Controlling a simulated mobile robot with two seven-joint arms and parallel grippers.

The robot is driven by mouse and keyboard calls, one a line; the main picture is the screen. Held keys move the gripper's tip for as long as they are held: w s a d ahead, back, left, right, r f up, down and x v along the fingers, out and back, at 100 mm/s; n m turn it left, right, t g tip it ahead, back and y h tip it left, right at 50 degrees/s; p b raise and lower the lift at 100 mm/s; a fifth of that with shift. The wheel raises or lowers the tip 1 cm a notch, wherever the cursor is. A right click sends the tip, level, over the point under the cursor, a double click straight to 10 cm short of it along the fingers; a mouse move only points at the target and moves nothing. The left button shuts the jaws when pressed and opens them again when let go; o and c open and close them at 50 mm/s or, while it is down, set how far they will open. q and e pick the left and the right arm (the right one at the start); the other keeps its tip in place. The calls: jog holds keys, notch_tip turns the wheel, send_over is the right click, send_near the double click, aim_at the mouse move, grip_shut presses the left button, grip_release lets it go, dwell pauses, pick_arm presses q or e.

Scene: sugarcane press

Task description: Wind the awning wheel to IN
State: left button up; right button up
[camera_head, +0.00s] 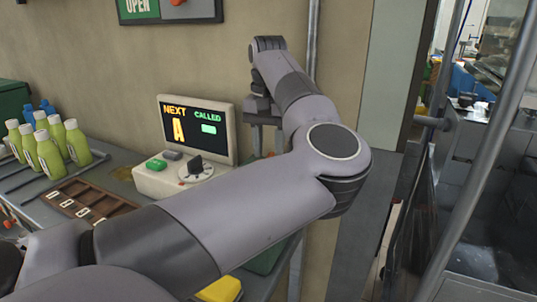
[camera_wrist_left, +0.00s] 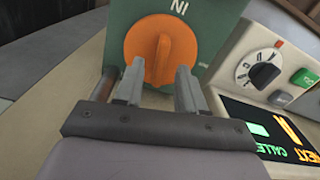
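An orange wheel (camera_wrist_left: 160,50) with a raised grip bar sits on a green panel (camera_wrist_left: 215,28) in the left wrist view. The letters IN show upside down above the wheel, and the bar runs roughly toward them. My left gripper (camera_wrist_left: 158,90) is open. Its two fingers stand apart at either side of the wheel's lower edge in that view, with nothing seen between them but the wheel. I cannot tell whether they touch it. In the head view the left gripper (camera_head: 265,140) hangs down beside the display, and my arm hides the wheel. My right gripper is out of view.
A ticket display unit (camera_head: 158,183) with a black dial stands close beside the gripper. Green-white bottles (camera_head: 50,155) and a brown slotted tray (camera_head: 65,200) are at the left. An OPEN sign (camera_head: 140,8) hangs on the wall; a metal post (camera_head: 490,150) stands at right.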

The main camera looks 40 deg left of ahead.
pick_arm(q)
jog(key=shift+f, duration=0.95)
grip_shut()
jog(key=shift+m, duration=0.3)
